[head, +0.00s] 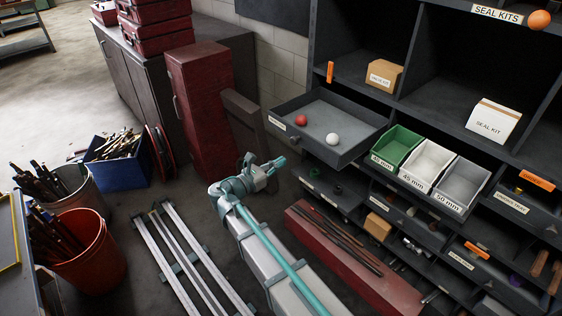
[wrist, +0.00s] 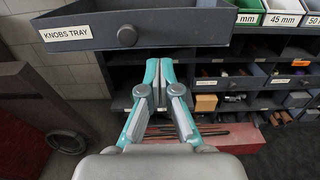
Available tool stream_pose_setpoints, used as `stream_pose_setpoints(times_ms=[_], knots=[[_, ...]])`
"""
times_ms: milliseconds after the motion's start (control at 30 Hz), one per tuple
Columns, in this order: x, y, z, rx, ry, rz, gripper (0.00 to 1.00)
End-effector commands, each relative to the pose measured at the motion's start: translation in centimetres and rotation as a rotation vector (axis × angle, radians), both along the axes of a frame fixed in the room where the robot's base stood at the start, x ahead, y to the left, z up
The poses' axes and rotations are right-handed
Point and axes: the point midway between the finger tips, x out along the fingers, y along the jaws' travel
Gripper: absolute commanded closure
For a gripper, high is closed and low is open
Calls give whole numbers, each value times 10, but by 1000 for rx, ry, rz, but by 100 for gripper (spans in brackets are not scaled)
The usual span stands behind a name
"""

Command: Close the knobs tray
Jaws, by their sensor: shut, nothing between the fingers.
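The knobs tray (head: 313,150) is a dark grey drawer, pulled out of the shelving. A red knob (head: 301,120) and a white knob (head: 332,139) lie in it. In the wrist view the tray's front panel (wrist: 185,30) spans the top, with a "KNOBS TRAY" label (wrist: 66,34) and a round dark pull (wrist: 127,36). The tray's inside is hidden there. My gripper (wrist: 159,64) is shut and empty, its fingertips appearing just below the panel. In the head view my gripper (head: 278,163) is in front of and below the tray, apart from it.
Green, white and grey bins (head: 427,170) stand right of the tray. Lower pigeonholes hold small parts, and a long red box (head: 350,262) with rods lies below. A red cabinet (head: 197,100) and a leaning dark panel (head: 243,125) stand behind left. Floor left of my arm holds metal rails (head: 180,255).

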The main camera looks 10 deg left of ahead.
Motion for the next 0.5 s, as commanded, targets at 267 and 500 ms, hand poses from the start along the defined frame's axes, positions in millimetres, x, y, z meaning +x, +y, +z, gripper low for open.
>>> stream_pose_setpoints(times_ms=[267, 500], knots=[[42, -34, 1, 1, 1, -4, 100], [74, -60, 0, 1, 0, -2, 100]])
